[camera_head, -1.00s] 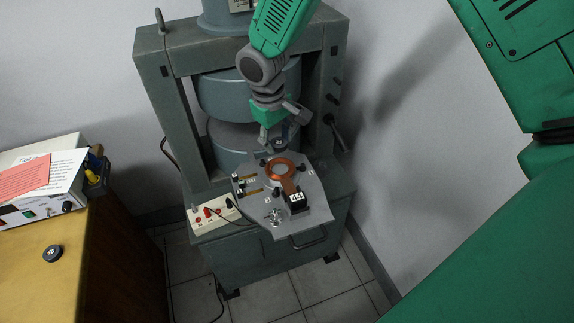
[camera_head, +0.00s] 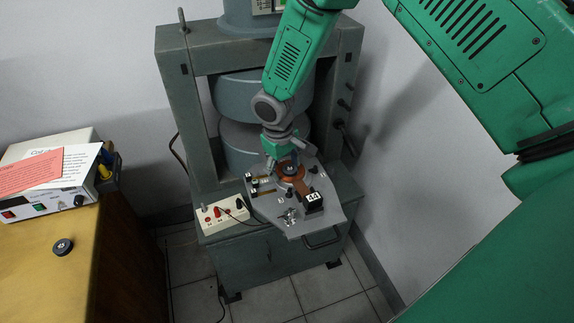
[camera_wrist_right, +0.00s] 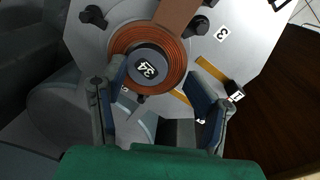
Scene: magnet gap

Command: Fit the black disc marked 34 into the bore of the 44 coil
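The black disc marked 34 (camera_wrist_right: 148,68) lies face up over the bore of the copper coil (camera_wrist_right: 181,50) in the right wrist view. Copper windings show around it; I cannot tell how deep it sits. The coil (camera_head: 285,184) carries a black block marked 44 (camera_head: 313,199) and lies on the grey plate in front of the magnet. My right gripper (camera_wrist_right: 158,82) has its fingers spread, one close to the disc's left edge, the other clearly apart from it. In the head view the right gripper (camera_head: 281,158) is low at the coil. My left gripper is not in view.
The grey plate (camera_head: 340,190) holds several black knobs and numbered labels. The magnet frame (camera_head: 185,120) stands behind it. A terminal box (camera_head: 220,215) sits left of the plate. Another black disc (camera_head: 63,247) lies on the wooden table (camera_head: 40,285), beside a white instrument (camera_head: 50,190).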

